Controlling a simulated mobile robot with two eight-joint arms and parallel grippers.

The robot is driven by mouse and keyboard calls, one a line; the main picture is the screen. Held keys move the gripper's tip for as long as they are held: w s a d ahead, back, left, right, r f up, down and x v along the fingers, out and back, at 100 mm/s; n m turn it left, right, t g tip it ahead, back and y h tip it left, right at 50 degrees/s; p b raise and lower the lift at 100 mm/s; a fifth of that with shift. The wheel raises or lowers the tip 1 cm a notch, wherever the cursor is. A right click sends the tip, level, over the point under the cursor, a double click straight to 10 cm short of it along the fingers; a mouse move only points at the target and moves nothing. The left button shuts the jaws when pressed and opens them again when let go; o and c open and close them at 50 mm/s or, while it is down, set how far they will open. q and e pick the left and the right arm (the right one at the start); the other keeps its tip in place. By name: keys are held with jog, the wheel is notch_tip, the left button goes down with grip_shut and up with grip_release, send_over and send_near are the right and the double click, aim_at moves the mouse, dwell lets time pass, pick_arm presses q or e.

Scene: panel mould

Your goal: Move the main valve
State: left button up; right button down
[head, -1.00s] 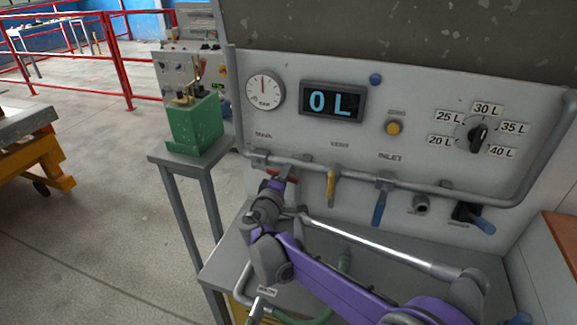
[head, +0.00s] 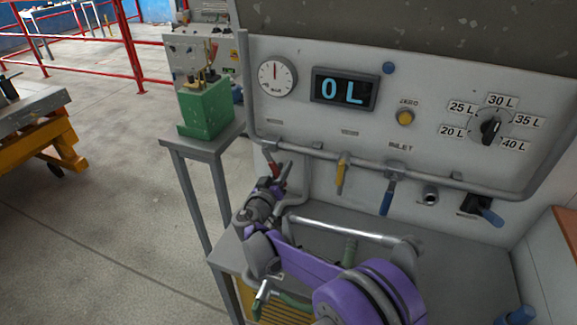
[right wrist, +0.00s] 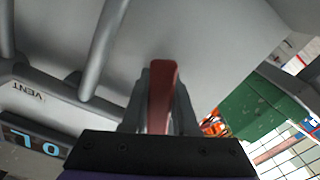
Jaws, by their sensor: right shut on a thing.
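The main valve's red handle (head: 274,169) is at the left end of the pipe, under the leftmost label on the panel. It points steeply down. My right gripper (head: 281,174) reaches up to it from below and is shut on it. In the right wrist view the red handle (right wrist: 163,95) stands between the two grey fingers (right wrist: 162,108), with a finger against each side. The gripper hides part of the valve in the head view. My left gripper is not in view.
A yellow vent handle (head: 341,175) and a blue inlet handle (head: 387,197) hang to the right on the same pipe (head: 365,170). The display (head: 344,91) reads 0 L. A green box (head: 205,108) stands on a narrow stand (head: 205,143) at left.

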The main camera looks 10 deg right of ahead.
jog(key=shift+w+a+f+m+p, duration=0.15)
jog(key=shift+w+a+m+p, duration=0.15)
jog(key=shift+a+m, duration=0.4)
jog(key=shift+w+a+f+m+p, duration=0.15)
jog(key=shift+w+a+m, duration=0.25)
jog(key=shift+m, duration=0.55)
jog(key=shift+w+a+f+m+p, duration=0.1)
jog(key=shift+w+a+m+p, duration=0.3)
jog(key=shift+m, duration=0.45)
jog(key=shift+a, duration=0.1)
jog(key=c, duration=0.7)
grip_release()
jog(key=shift+s, duration=0.1)
jog(key=b, duration=0.1)
send_near(271, 168)
jog(key=w+f, duration=0.3)
jog(key=shift+w+f, duration=0.25)
jog(key=shift+f, duration=0.05)
